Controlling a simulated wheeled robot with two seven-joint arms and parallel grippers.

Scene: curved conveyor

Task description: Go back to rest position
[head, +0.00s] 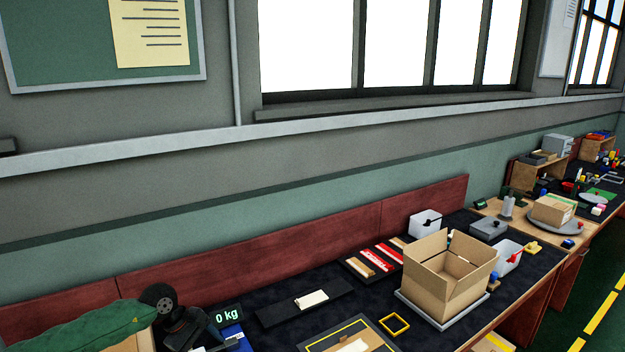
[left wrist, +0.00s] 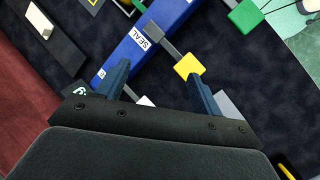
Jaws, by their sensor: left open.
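My left gripper (left wrist: 160,88) is open in the left wrist view, its two dark blue fingers apart with nothing between them. Beyond the fingers is a blue bar marked SEAL (left wrist: 138,44). In the head view a dark shape (head: 188,328) at the lower left appears to be this gripper, beside the 0 kg display (head: 227,314). Its fingers are hard to make out there. My right gripper is in neither view.
An open cardboard box (head: 446,284) stands on a grey plate at the right. A black tray (head: 278,315), a yellow square frame (head: 394,324) and a white bin (head: 425,223) are on the dark bench. A red back panel (head: 250,254) runs behind.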

